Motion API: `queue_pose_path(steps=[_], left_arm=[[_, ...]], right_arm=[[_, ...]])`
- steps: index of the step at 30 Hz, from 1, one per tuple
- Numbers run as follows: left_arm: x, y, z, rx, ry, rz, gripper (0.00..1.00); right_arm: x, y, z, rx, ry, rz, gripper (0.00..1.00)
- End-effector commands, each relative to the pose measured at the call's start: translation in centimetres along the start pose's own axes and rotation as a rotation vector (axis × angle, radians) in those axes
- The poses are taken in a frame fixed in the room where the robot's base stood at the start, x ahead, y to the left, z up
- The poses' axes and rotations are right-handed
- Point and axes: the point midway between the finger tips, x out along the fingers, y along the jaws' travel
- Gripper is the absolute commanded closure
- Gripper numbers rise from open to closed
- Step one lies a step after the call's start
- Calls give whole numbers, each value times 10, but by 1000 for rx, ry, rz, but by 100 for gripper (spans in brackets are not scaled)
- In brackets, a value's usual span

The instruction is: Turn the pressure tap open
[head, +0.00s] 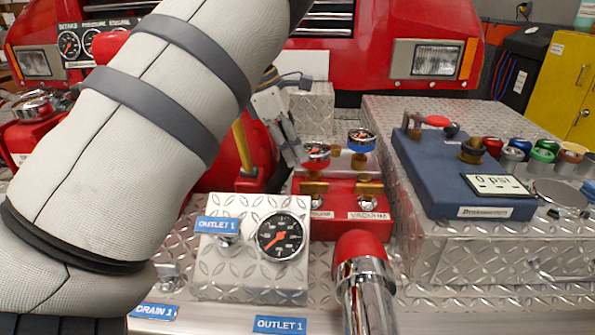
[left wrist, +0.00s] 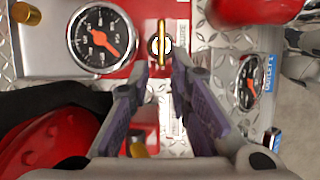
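The pressure tap (head: 314,188) is a brass handle on the front of a red block, left of a similar vacuum tap (head: 368,188). In the left wrist view its thin brass handle (left wrist: 162,42) stands lengthwise in the picture, over a round silver fitting. My left gripper (head: 298,155) comes down at the block's left side, close to the pressure gauge (head: 316,153). In the left wrist view the gripper (left wrist: 156,78) is open, its purple-padded fingers apart with nothing between the pads. The handle shows beyond the fingertips, roughly in line with the gap. I cannot see my right gripper.
The outlet 1 box with its gauge (head: 280,236) stands in front of the block. A chrome pipe with a red cap (head: 362,255) rises at the front. A blue box (head: 465,180) sits on the metal case at right. My left arm hides much of the left side.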

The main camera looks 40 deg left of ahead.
Motion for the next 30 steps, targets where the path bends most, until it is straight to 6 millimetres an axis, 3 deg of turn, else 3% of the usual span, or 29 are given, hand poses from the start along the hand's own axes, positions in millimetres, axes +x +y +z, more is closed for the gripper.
queue_pose_path(steps=[7, 12, 20, 23, 30], left_arm=[[50, -1, -1, -2, 3, -7, 82], [71, -1, -1, -1, 2, -3, 82], [73, -1, 0, -1, 0, -1, 82], [73, -1, 0, -1, 0, -1, 100], [72, -1, 0, -3, 0, -1, 100]], right_arm=[[4, 0, 4, 1, -15, 1, 17], [6, 0, 6, 1, -24, 1, 17], [6, 0, 5, 1, -22, 1, 17], [6, 0, 5, 0, -22, 1, 17], [6, 0, 5, 0, -22, 1, 17]])
